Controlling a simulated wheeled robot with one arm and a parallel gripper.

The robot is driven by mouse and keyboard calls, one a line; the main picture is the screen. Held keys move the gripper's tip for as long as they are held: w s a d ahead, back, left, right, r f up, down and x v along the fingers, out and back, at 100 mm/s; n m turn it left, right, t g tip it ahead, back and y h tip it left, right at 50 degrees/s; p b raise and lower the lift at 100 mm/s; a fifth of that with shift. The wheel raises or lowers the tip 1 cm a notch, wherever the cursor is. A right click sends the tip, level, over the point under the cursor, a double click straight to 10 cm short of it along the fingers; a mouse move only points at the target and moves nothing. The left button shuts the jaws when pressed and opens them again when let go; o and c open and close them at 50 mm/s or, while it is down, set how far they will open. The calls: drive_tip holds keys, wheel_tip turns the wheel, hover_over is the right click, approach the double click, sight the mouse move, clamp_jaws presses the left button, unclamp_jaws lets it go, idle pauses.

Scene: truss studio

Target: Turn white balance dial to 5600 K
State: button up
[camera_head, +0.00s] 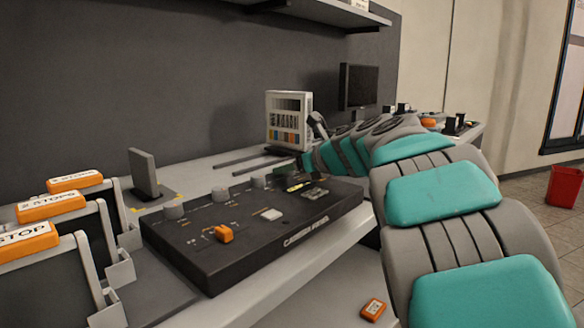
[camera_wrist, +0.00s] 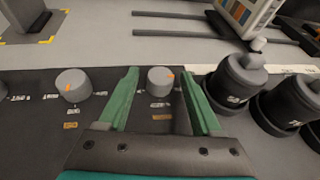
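A black camera control panel (camera_head: 280,235) lies on the bench, with several grey dials along its far side. The green fingers are open, one on each side of this dial, with a gap visible on both sides. A second grey dial (camera_wrist: 73,85) with an orange mark stands to the left, outside the fingers. The labels are too small to read, so I cannot tell which dial is white balance. In the head view my arm hides the panel's far right end.
Black cylinders (camera_wrist: 234,88) stand close to the right finger. A white rack (camera_head: 289,118) and dark rails (camera_wrist: 178,34) are behind the panel. A grey upright plate (camera_head: 143,172) and orange-topped clapper-like stands (camera_head: 52,207) are at left.

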clamp_jaws()
idle(0.3)
drive_tip(key=shift+h, duration=0.4)
drive_tip(key=shift+s+a+r+m+t+h, duration=0.1)
drive_tip(key=shift+m+t+h, duration=0.25)
drive_tip(key=shift+m, duration=0.2)
drive_tip(key=shift+s+a+m+t+h, duration=0.1)
drive_tip(key=shift+m+t+h, duration=0.25)
drive_tip(key=shift+m, duration=0.2)
drive_tip(key=shift+w+m+t+h, duration=0.1)
drive_tip(key=shift+m+t+h, duration=0.6)
drive_tip(key=shift+m+h, duration=1.4)
drive_tip(key=shift+h, duration=0.3)
drive_tip(key=shift+a+m+h, duration=0.25)
drive_tip(key=shift+m+h, duration=0.45)
drive_tip(key=shift+h, duration=0.1)
drive_tip(key=shift+o, duration=0.6)
unclamp_jaws()
